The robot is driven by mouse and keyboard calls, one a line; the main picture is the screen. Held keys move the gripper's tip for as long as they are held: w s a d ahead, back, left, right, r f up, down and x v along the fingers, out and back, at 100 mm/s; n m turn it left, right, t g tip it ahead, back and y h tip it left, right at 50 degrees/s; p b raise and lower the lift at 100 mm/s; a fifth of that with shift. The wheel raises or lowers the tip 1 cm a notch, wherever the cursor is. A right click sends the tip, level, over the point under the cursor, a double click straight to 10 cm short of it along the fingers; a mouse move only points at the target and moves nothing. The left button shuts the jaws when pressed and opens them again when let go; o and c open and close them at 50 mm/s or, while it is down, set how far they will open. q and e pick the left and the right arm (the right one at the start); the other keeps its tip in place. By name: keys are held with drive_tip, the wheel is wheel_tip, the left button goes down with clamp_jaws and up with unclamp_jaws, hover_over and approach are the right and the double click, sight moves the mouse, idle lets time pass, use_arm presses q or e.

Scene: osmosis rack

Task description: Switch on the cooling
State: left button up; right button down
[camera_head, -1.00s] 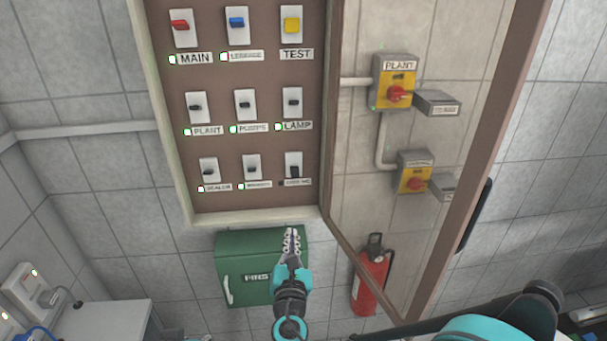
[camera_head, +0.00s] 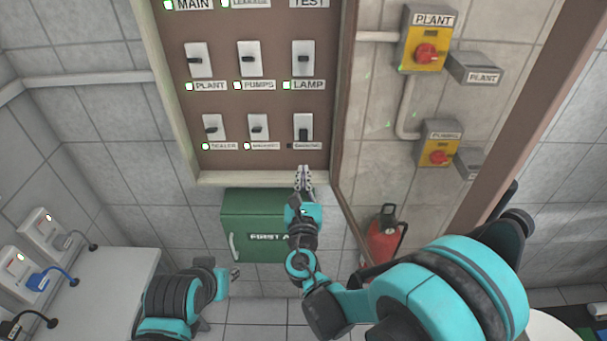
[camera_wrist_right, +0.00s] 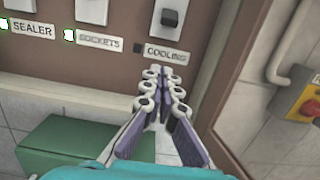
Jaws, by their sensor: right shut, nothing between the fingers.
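The cooling switch (camera_head: 303,128) is the bottom right one on the open brown panel, a white plate with a dark lever pointing down. Its label reads COOLING (camera_wrist_right: 167,54) in the right wrist view, where the switch (camera_wrist_right: 174,18) is at the top. The small lamp beside the label (camera_head: 289,146) looks dark. My right gripper (camera_head: 304,172) is shut and empty, its tips pointing up just below the label, in front of the panel's lower frame. They also show in the wrist view (camera_wrist_right: 163,78).
Neighbouring sealer (camera_head: 213,127) and sockets (camera_head: 258,127) switches have lit lamps. The open glass door (camera_head: 340,185) stands close right of my right gripper. A green first aid box (camera_head: 240,212) hangs below the panel, and a red extinguisher (camera_head: 384,238) stands behind the door.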

sight(304, 145)
drive_tip(key=w, duration=0.4)
drive_tip(key=w+r, duration=0.1)
drive_tip(key=w, duration=0.2)
drive_tip(key=shift+w+d, duration=0.1)
drive_tip(key=s+r, duration=0.2)
drive_tip(key=r, duration=0.1)
drive_tip(key=shift+r, duration=0.1)
drive_tip(key=shift+r+p, duration=0.1)
drive_tip(key=shift+p, duration=0.25)
